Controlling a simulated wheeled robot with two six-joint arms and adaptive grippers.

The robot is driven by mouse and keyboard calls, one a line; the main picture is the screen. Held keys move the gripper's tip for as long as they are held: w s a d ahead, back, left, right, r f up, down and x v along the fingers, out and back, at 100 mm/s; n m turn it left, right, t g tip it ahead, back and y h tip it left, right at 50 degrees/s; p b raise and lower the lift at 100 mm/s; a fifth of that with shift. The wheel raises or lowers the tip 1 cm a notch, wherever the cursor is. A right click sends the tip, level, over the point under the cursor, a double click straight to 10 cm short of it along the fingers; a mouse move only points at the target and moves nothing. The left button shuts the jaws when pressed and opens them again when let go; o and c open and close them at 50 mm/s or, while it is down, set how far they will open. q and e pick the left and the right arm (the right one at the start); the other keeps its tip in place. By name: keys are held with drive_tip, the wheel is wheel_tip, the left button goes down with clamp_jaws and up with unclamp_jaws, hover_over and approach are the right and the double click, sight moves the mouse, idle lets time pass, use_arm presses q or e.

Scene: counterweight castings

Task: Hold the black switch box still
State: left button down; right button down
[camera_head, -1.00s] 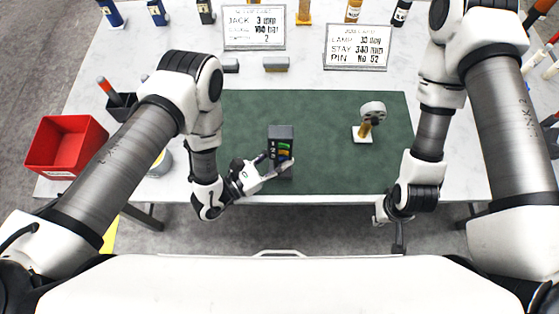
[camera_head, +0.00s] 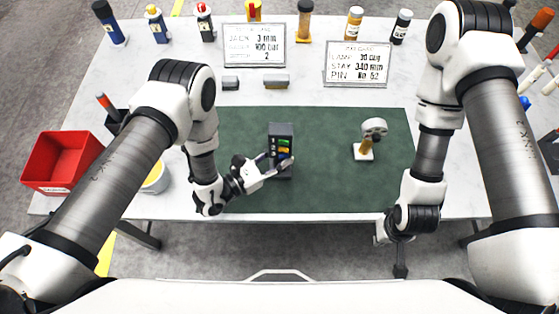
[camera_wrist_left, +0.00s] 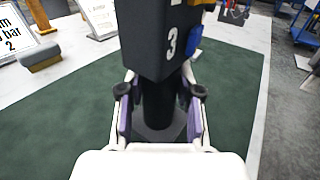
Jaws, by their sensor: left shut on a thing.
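The black switch box (camera_head: 281,140) stands upright on the green mat (camera_head: 330,190), with numbers and coloured switches on its front. In the left wrist view the box (camera_wrist_left: 155,40) fills the upper middle, with a white 3 on its side. My left gripper (camera_head: 270,168) is at the box's lower part. In the left wrist view its fingers (camera_wrist_left: 160,108) lie on both sides of the dark post under the box and are shut on it. My right gripper (camera_head: 390,236) hangs beyond the table's front edge, away from the box; its fingers are not clear.
A white-headed piece on a tan post (camera_head: 368,140) stands on the mat to the right. Bottles (camera_head: 354,24) line the back. A red bin (camera_head: 62,160) is at left.

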use_arm(q)
drive_tip(key=shift+w+f+b, duration=0.2)
drive_tip(key=shift+w+b, duration=0.25)
drive_tip(key=shift+w, duration=0.65)
drive_tip(key=shift+w+f+b, duration=0.15)
drive_tip(key=shift+w+b, duration=0.3)
drive_tip(key=shift+w, duration=0.7)
drive_tip(key=shift+w+f+b, duration=0.2)
drive_tip(key=shift+w+b, duration=0.25)
drive_tip(key=shift+w, duration=0.65)
drive_tip(key=shift+f+b, duration=0.55)
drive_tip(key=shift+f, duration=0.3)
drive_tip(key=shift+f, duration=0.2)
drive_tip(key=shift+s+f, duration=0.1)
drive_tip(key=c, duration=1.8)
unclamp_jaws()
drive_tip(key=shift+f, duration=0.1)
clamp_jaws()
